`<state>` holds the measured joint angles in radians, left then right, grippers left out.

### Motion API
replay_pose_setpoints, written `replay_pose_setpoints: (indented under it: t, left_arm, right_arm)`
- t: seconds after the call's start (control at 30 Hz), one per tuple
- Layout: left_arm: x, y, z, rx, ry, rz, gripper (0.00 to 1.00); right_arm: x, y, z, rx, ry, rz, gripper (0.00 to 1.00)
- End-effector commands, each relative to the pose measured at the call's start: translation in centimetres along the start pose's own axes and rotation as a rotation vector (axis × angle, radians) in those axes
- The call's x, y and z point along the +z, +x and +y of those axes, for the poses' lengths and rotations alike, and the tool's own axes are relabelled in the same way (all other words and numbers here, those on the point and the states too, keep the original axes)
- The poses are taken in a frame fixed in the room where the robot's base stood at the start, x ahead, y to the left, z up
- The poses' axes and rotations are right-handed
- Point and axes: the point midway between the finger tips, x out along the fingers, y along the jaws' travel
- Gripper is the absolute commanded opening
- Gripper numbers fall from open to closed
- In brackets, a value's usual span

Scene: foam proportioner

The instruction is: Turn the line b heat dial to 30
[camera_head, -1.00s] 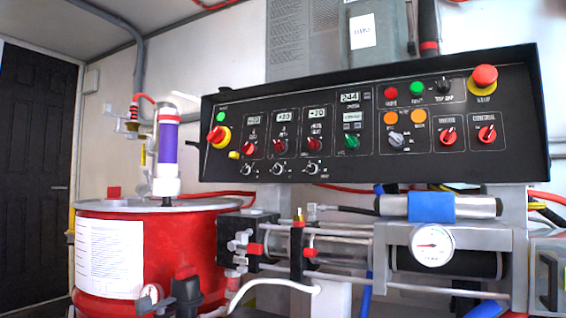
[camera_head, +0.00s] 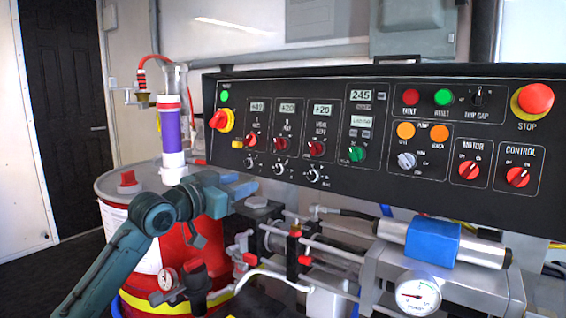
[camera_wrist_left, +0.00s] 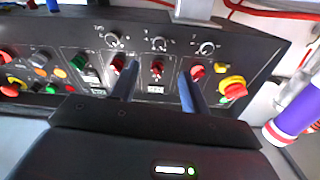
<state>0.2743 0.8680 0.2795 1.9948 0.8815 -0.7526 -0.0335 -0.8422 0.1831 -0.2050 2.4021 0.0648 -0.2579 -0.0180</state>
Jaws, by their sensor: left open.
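The control panel has a row of three red heat dials. The middle one, which I take as the line b heat dial (camera_head: 281,144), sits below a small display that seems to read about 20. In the left wrist view, where the panel appears upside down, this dial (camera_wrist_left: 157,68) shows between my two fingers. My left gripper (camera_head: 243,188) is in front of the panel's lower left, below the dials. The wrist view shows its fingers (camera_wrist_left: 158,76) open and empty, with no clear contact. My right gripper is not in view.
Neighbouring red dials (camera_head: 250,141) (camera_head: 316,149) stand close on both sides. Small white-marked knobs (camera_head: 281,168) lie below them. A red-yellow main switch (camera_head: 220,120) is at the panel's left. A red drum (camera_head: 180,240) and pump pipework (camera_head: 300,245) stand under and beside the arm.

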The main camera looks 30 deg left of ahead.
Motion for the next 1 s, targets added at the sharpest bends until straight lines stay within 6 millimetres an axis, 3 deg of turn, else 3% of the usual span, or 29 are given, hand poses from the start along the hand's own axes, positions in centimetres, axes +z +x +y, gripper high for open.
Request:
replay_pose_setpoints:
  t: [0.6,1.0]
  left_arm:
    - [0.0,10.9,0.1,0.001,-0.001,0.004,0.46]
    - [0.1,12.3,0.2,0.001,0.003,0.002,0.46]
  right_arm:
    - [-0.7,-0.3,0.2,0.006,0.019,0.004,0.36]
    - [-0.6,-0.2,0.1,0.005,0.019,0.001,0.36]
